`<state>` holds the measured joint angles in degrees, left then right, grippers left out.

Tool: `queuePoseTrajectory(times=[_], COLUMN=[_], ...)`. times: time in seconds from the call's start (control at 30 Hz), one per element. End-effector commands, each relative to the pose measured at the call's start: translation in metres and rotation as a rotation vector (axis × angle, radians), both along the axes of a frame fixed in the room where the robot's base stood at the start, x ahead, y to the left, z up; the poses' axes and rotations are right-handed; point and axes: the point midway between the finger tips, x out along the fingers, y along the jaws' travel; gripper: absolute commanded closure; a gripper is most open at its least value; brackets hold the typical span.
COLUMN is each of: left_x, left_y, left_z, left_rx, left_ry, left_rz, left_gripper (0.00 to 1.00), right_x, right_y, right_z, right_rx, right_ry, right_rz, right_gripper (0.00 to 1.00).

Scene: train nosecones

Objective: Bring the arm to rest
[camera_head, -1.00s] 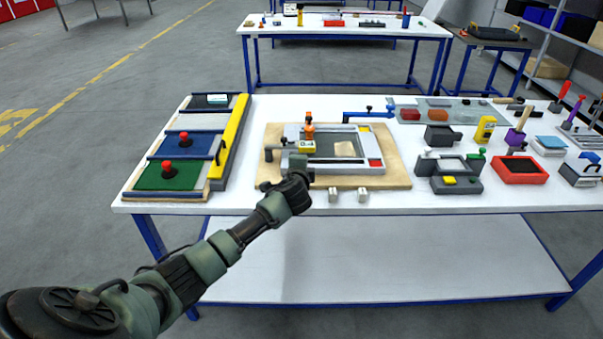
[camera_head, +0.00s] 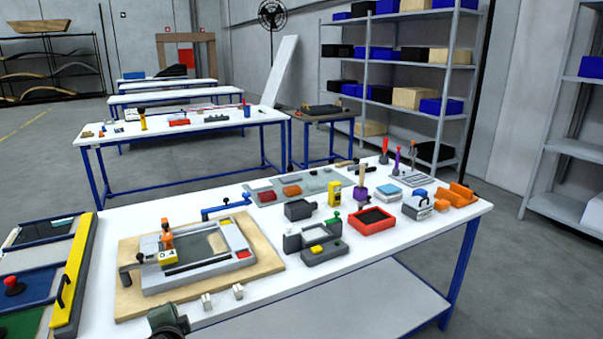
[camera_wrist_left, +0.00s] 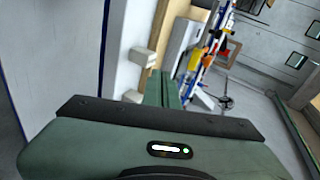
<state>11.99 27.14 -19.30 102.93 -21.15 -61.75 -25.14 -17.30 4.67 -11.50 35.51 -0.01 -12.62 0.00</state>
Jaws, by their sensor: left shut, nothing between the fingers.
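My left arm (camera_head: 168,320) shows only as a small dark and green piece at the bottom edge of the head view, in front of the workbench's near edge. In the left wrist view my left gripper (camera_wrist_left: 167,88) has its green fingers together with nothing between them. The wrist view is tilted, with the white bench top and two small light blocks beside the fingers. The rest of the left arm is out of the head view. My right arm and gripper are not in view.
The white workbench (camera_head: 375,240) holds a wooden board (camera_head: 128,290) with a grey frame fixture, two light blocks (camera_head: 238,291), a red tray (camera_head: 372,221) and several tools. A yellow bar (camera_head: 72,275) borders the panels at left. Shelves (camera_head: 400,75) stand behind.

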Motion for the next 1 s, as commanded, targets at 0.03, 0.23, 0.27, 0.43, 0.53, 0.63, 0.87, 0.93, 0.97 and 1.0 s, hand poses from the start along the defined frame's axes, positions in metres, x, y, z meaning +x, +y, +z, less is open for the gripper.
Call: queuePoseTrajectory(times=[0.03, 0.23, 0.27, 0.43, 0.53, 0.63, 0.87, 0.93, 0.97, 1.0], left_x=[-0.027, -0.144, -0.160, -0.227, -0.259, -0.287, -0.341, -0.351, -0.347, -0.344], left_y=[-0.018, -0.076, -0.082, -0.106, -0.116, -0.124, -0.139, -0.142, -0.142, -0.142], left_z=[-0.024, -0.086, -0.091, -0.104, -0.107, -0.107, -0.102, -0.104, -0.111, -0.120], left_rx=[-0.094, -0.481, -0.525, -0.706, -0.783, -0.848, -0.965, -0.987, -0.982, -0.979], left_ry=[0.041, 0.206, 0.227, 0.326, 0.372, 0.411, 0.489, 0.506, 0.508, 0.511], left_rz=[0.016, 0.168, 0.191, 0.307, 0.367, 0.423, 0.540, 0.567, 0.566, 0.566], left_gripper=[1.00, 1.00, 1.00, 1.00, 1.00, 1.00, 1.00, 1.00, 1.00, 1.00], right_x=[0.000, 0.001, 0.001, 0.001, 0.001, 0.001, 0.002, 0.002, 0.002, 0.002], right_y=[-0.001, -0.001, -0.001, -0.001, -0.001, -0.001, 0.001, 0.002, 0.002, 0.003], right_z=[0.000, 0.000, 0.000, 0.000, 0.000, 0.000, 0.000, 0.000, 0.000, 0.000], right_rx=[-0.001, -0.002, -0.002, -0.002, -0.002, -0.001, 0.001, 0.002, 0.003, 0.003], right_ry=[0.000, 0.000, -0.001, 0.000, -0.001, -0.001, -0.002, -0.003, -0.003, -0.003], right_rz=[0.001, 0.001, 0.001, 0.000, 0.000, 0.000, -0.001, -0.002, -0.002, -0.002], right_gripper=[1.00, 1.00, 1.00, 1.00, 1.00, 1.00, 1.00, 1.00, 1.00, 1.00])
